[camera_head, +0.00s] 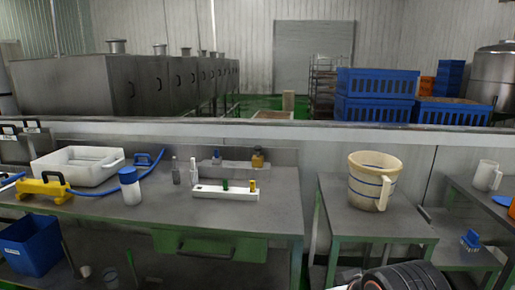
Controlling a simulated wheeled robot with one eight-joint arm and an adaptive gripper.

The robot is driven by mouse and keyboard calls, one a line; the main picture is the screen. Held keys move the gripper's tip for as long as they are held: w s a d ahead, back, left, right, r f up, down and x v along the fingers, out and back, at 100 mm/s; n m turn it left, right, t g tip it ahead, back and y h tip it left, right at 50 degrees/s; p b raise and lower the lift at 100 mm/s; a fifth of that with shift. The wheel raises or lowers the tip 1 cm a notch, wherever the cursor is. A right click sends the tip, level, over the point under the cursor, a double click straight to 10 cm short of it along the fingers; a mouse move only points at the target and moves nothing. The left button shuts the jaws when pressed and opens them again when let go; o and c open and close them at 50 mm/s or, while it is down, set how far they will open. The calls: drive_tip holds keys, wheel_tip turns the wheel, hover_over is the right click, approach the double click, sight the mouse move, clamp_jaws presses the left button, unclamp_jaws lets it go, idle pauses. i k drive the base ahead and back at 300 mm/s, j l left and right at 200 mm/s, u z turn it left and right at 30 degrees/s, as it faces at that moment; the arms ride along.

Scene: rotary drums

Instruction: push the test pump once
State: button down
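No label marks the test pump. A yellow device with a black handle (45,187) stands at the left of the grey bench, with a blue hose (118,189) running from it past the white tub; it may be the test pump, but I cannot tell for certain. Two slim bottles with narrow tops (176,171) stand mid-bench and could also be pump bottles. A black rounded part of my arm shows at the bottom edge, right of centre. My gripper's fingers do not show, and nothing of mine touches the bench items.
A white tub (76,168), a blue-capped bottle (131,187) and a white rack (224,191) stand on the bench (150,212). A cream bucket (372,180) is on the right table. A blue bin (32,245) is low left. The bench's front right is clear.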

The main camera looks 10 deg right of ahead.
sight(258, 148)
drive_tip(key=i+j+z, duration=0.1)
drive_tip(key=z, duration=0.45)
drive_tip(key=i+j+z, duration=0.15)
drive_tip(key=j, duration=0.2)
drive_tip(key=i+j+z, duration=0.25)
drive_tip(key=i+j, duration=0.15)
drive_tip(key=j, duration=0.3)
drive_tip(key=i+j+z, duration=0.15)
drive_tip(key=j, duration=0.25)
drive_tip(key=i+j+z, duration=0.15)
drive_tip(key=j, duration=0.25)
drive_tip(key=i+j, duration=0.1)
drive_tip(key=j, duration=0.55)
drive_tip(key=i+j, duration=0.15)
drive_tip(key=j, duration=0.2)
